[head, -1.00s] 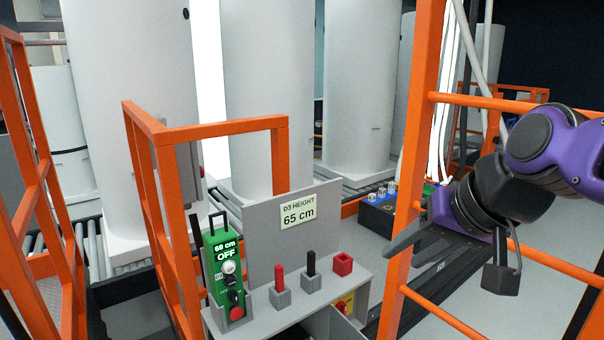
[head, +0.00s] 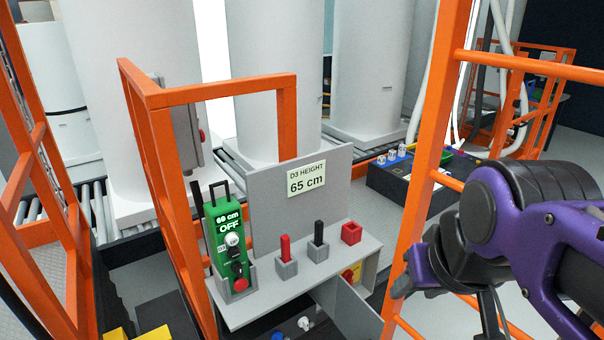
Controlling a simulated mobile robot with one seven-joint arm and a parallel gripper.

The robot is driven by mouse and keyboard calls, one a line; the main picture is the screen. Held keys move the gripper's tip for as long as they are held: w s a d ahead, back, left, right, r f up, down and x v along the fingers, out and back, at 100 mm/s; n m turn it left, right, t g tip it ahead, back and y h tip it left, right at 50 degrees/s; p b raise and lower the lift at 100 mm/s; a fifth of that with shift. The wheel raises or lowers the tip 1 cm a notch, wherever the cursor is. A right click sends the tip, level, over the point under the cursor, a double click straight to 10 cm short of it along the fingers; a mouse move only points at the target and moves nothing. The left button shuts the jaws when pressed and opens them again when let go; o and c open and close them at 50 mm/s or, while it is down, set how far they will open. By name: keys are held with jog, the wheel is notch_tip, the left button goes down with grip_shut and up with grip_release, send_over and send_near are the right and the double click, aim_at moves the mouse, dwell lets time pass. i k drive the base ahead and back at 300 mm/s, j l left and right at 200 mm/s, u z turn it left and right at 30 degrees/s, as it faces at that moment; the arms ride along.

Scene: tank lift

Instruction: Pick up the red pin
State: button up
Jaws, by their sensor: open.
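The red pin (head: 285,248) stands upright in a small grey block (head: 287,268) on the grey shelf, below the "D3 HEIGHT 65 cm" sign (head: 306,179). A black pin (head: 318,233) stands in a similar grey block to its right. A red square holder (head: 351,232), open at the top, is further right. My gripper (head: 404,284) is at the right, beside the orange post and apart from the red pin. It is open, with nothing seen in it; its fingers are partly hidden.
A green controller (head: 230,240) reading "68 cm OFF" stands in a grey holder left of the pins. Orange rails (head: 165,190) stand left of the shelf, and an orange ladder-like post (head: 440,140) stands between shelf and arm. A grey upright panel (head: 262,200) backs the pins.

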aim_at(285, 240)
jog(key=u, duration=0.65)
jog(key=k, duration=0.15)
jog(key=i+j, duration=0.15)
jog(key=j, duration=0.15)
jog(key=i+j+z, duration=0.1)
jog(key=j, duration=0.2)
jog(key=i+j, duration=0.2)
jog(key=j, duration=0.15)
jog(key=k+j+z, duration=0.1)
jog(key=k+j, duration=0.25)
jog(key=j, duration=0.15)
jog(key=j+z, duration=0.2)
jog(key=j, duration=0.3)
jog(key=i+l+u, duration=0.1)
jog(key=l, duration=0.25)
jog(key=i+l+u, duration=0.1)
jog(key=l, duration=0.2)
jog(key=i+l+u, duration=0.1)
jog(key=l, duration=0.25)
